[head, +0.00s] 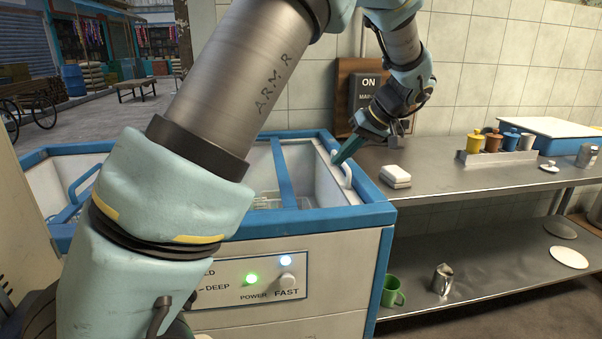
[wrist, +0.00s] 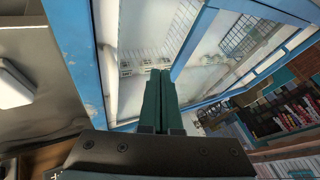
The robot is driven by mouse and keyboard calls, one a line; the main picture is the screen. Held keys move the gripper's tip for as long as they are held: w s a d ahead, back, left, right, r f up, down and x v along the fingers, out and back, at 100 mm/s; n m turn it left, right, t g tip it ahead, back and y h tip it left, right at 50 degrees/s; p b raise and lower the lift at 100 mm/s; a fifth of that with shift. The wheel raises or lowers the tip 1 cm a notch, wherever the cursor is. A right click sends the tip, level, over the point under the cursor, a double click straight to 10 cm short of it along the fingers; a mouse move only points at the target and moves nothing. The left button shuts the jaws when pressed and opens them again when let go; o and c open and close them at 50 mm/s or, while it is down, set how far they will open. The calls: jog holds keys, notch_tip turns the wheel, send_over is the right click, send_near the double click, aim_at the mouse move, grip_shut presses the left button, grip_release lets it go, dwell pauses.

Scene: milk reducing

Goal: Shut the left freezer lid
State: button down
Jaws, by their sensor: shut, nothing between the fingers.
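The chest freezer (head: 300,223) has a white body and a blue rim, and my arm hides much of its left half. A blue bar (head: 285,172) crosses its top. A pale blue handle (head: 82,183) shows at the left end, beside my arm. A white handle (head: 343,167) stands at the right end. My gripper (head: 339,160) is shut and empty, with its dark green fingers pointing down at the right end, close to this handle. In the wrist view, the fingers (wrist: 160,78) are over the freezer top. I cannot tell how far the left lid is open.
A steel counter (head: 450,172) adjoins the freezer on the right, with a white block (head: 396,176) near the freezer's edge and a jar rack (head: 497,157) farther right. A switch box (head: 369,90) is on the tiled wall behind. A green mug (head: 392,291) is on the lower shelf.

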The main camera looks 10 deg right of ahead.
jog(key=p, duration=0.2)
send_near(302, 193)
jog(key=w+f, duration=0.3)
jog(key=shift+w+f, duration=0.3)
jog(key=shift+w, duration=0.1)
jog(key=a, duration=0.1)
jog(key=a+p, duration=0.1)
jog(key=a, duration=0.1)
jog(key=shift+w+a+f+p, duration=0.1)
jog(key=shift+w+f+p, duration=0.15)
jog(key=shift+p, duration=0.1)
jog(key=shift+a+f, duration=0.15)
jog(key=shift+a, duration=0.35)
